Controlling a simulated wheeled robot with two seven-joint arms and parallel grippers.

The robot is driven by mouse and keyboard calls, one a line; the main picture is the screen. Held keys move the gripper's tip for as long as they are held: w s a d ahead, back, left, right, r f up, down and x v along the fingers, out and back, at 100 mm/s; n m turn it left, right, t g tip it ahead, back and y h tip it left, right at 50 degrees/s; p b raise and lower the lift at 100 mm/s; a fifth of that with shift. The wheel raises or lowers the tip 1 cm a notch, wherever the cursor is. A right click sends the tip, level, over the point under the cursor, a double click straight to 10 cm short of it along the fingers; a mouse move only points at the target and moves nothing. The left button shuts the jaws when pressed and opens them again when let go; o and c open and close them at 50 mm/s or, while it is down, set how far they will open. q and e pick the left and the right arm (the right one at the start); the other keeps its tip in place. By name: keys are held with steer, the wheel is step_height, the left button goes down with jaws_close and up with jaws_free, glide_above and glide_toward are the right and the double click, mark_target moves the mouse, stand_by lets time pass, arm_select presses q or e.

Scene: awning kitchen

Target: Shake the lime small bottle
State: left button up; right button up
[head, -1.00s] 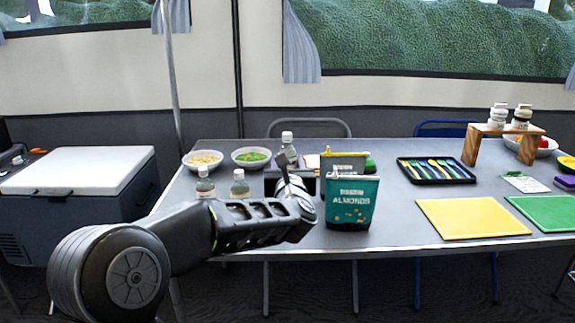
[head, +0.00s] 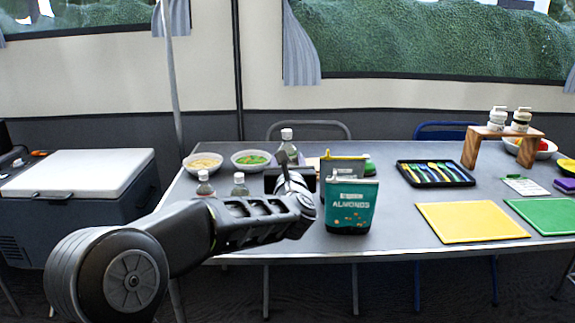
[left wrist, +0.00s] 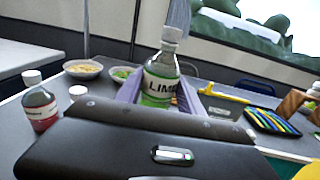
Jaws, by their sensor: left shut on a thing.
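The lime small bottle (left wrist: 160,80) is clear with green liquid, a white cap and a label reading "LIM". It is between the two pale purple fingers of my left gripper (left wrist: 158,94), which is shut on it in the left wrist view. The bottle looks a little tilted there. In the head view the bottle (head: 287,146) shows above my left gripper (head: 288,170), and its lower part is hidden behind the gripper. My right gripper is in neither view.
Two other small bottles, one (head: 204,185) and another (head: 239,184), stand left of the gripper. Two bowls (head: 203,163) (head: 252,159) are behind them. An almonds bag (head: 350,207) stands close on the right. A cutlery tray (head: 434,174) and a yellow board (head: 470,222) lie farther right.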

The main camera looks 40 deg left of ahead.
mark_target(287, 141)
arm_select(q)
steer(key=shift+r+p, duration=1.05)
steer(key=shift+r, duration=1.6)
step_height(287, 141, up, 5)
steer(key=p, duration=0.3)
steer(key=shift+r, duration=0.1)
step_height(287, 141, down, 6)
steer(key=b, duration=0.6)
steer(key=shift+r, duration=0.25)
steer(key=shift+r+p, duration=1.75)
steer(key=shift+r, duration=1.05)
steer(key=shift+f, duration=0.15)
